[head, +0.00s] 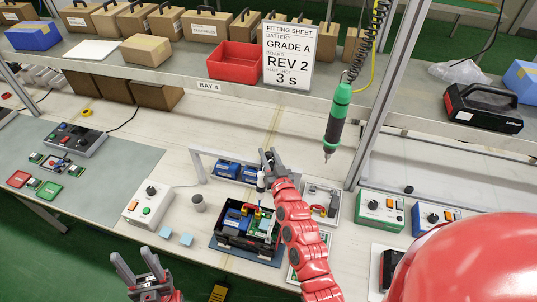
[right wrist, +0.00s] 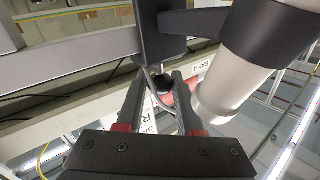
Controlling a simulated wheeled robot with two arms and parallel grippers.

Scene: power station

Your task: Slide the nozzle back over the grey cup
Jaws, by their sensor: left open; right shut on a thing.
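The nozzle (head: 261,182) is a slim white piece with a dark tip in the head view. It hangs from a grey rail frame (head: 225,155), above the right part of a black tray (head: 232,240) with a green board and blue parts. The grey cup (head: 198,203) stands on the bench, left of the nozzle and apart from it. My right gripper (head: 267,157) is at the rail's right part, shut on a dark part whose shape is mostly hidden. In the right wrist view, a white cylinder (right wrist: 235,80) is beside the fingers. My left gripper (head: 140,270) is open and empty, at the lower left.
A control box (head: 148,203) with a knob stands left of the cup. A green screwdriver (head: 337,120) hangs at the right. The bench between cup and tray looks clear.

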